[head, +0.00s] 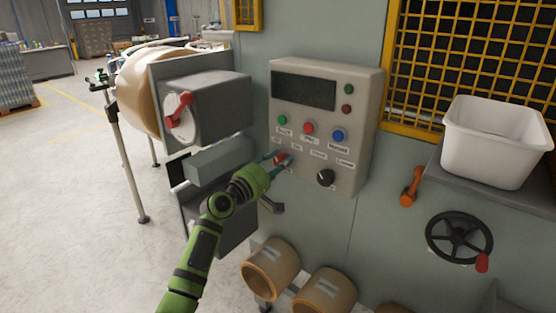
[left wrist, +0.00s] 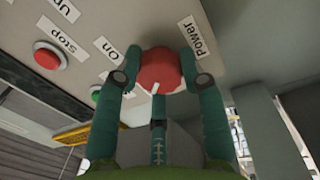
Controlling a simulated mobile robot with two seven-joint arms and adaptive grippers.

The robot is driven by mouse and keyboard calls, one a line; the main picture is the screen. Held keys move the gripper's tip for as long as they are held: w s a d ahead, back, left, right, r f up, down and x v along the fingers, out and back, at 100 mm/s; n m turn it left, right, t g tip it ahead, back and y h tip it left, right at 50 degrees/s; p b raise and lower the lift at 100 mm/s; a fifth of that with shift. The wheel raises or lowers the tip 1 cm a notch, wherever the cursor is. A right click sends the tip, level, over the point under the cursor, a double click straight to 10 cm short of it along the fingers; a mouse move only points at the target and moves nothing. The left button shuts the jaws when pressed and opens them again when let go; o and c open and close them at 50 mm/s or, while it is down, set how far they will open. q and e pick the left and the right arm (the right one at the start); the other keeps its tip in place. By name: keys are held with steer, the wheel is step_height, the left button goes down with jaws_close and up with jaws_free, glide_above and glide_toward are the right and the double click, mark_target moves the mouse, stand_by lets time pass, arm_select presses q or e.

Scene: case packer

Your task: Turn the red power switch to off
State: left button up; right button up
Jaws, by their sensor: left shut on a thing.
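The red power switch (head: 281,159) is a round knob at the lower left of the grey control panel (head: 362,100). In the left wrist view the red knob (left wrist: 160,68) shows large, with a short white mark on it, a "Power" label (left wrist: 198,40) on one side and an "On" label (left wrist: 105,47) on the other. My left gripper (head: 276,160) is shut on the knob, with one finger on each side of it; it also shows in the left wrist view (left wrist: 158,75). My right gripper is out of view.
A black knob (head: 325,177) and green, red and blue buttons (head: 308,128) sit close by on the panel. A grey box with a red handle (head: 181,110) stands to the left. A white bin (head: 495,145), an orange lever (head: 411,187) and a handwheel (head: 459,238) are at the right.

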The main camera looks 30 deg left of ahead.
arm_select(q)
steer(key=shift+a+r+n, duration=0.2)
steer(key=shift+r+n, duration=0.1)
steer(key=o, duration=1.1)
steer(key=shift+f, duration=0.2)
steer(key=shift+s+f, duration=0.15)
steer(key=shift+s, duration=0.15)
steer(key=s, duration=0.7)
steer(key=s+a, duration=0.1)
steer(key=s, duration=0.3)
steer(key=shift+s+f, duration=0.15)
steer(key=shift+f, duration=0.2)
